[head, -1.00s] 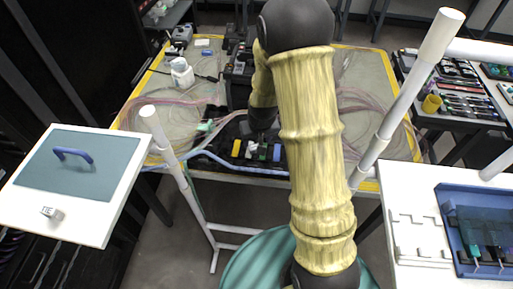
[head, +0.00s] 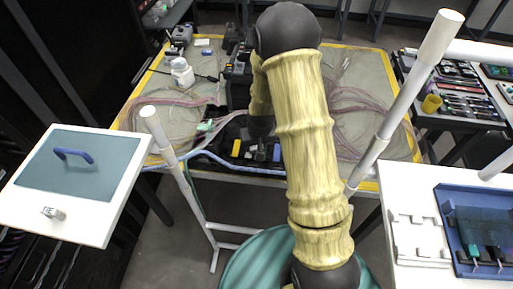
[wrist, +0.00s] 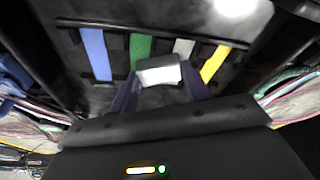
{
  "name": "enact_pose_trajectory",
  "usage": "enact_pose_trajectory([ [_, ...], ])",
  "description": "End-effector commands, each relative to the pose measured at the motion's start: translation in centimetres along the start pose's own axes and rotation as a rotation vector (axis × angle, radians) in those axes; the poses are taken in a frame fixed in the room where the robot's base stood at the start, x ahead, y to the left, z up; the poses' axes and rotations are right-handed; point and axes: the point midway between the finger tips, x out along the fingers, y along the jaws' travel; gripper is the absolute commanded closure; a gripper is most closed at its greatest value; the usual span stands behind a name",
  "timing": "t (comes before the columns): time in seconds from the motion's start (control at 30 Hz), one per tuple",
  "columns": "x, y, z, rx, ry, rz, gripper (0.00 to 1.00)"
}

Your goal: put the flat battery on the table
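My gripper (wrist: 160,92) points into a dark case (wrist: 110,30) in the wrist view. Its two purple-tinted fingers stand apart, on either side of a pale block (wrist: 158,72); whether they touch it is unclear. Beyond the fingertips, a row of coloured strips runs from blue (wrist: 97,55) through green (wrist: 140,48) and grey-white (wrist: 184,48) to yellow (wrist: 215,64). I cannot tell which piece is the flat battery. In the head view, the gripper is partly hidden by my arm, over the row at the front of the table (head: 190,120).
A white bottle (head: 182,73) stands at the back left, with a black device (head: 238,75) to its right. Loose fibre bundles lie on both sides of the table. A white panel with a blue handle (head: 74,155) is at left, and a white board (head: 412,225) at right.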

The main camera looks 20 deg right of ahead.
Motion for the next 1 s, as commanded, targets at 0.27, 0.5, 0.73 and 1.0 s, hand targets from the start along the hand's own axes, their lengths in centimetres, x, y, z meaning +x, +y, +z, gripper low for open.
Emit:
enact_pose_trajectory([
  [0.27,0.0,0.0,0.0,0.000,0.000,0.000,0.81],
  [0.5,-1.1,0.0,-0.4,-0.001,0.004,0.000,0.81],
  [0.73,-4.8,0.0,-1.5,0.000,0.007,0.000,0.81],
  [1.0,-9.1,0.0,-2.6,0.000,0.003,0.000,0.81],
])
